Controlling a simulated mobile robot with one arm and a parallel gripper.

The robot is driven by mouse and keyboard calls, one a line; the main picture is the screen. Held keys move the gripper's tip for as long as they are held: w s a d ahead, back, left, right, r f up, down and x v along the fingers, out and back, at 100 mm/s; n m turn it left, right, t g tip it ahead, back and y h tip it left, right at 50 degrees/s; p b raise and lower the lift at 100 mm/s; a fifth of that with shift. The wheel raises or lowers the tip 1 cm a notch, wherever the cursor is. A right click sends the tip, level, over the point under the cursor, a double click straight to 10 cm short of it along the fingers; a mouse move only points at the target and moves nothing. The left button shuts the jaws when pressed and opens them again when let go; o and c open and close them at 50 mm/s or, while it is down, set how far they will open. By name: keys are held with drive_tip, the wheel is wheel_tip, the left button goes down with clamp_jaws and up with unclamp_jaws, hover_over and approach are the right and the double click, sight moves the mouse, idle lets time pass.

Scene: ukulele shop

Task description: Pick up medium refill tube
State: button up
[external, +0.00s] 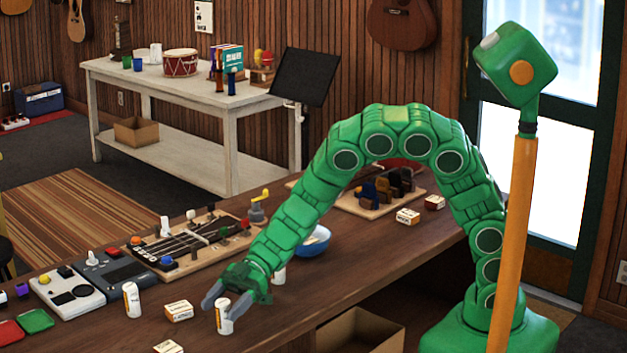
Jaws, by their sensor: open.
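Three white refill tubes with printed labels stand on the brown wooden counter in the external view. One tube (224,318) stands upright between the fingers of my gripper (226,303), near the counter's front edge. The fingers are open, one on each side of it; I cannot tell whether they touch it. A second tube (131,300) stands upright to the left. A third tube (279,275) is partly hidden behind my gripper and arm. Labels are too small to read, so I cannot tell which tube is the medium one.
Small boxes (179,311) (168,347) lie near my gripper. A blue bowl (313,243) sits behind my arm. Pedals (68,292) and a wooden board with a fretboard (180,245) line the counter's back left. A cardboard box (362,333) is below the front edge.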

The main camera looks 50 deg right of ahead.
drive_tip(key=shift+a, duration=0.1)
drive_tip(key=c, duration=1.1)
drive_tip(key=shift+o, duration=0.2)
drive_tip(key=shift+r, duration=0.5)
wheel_tip(320, 180, up, 2)
drive_tip(key=shift+r, duration=0.1)
drive_tip(key=s+d+r, duration=0.8)
drive_tip(key=d+r, duration=0.1)
drive_tip(key=d, duration=0.2)
drive_tip(key=shift+d+r, duration=0.2)
drive_tip(key=shift+r, duration=0.2)
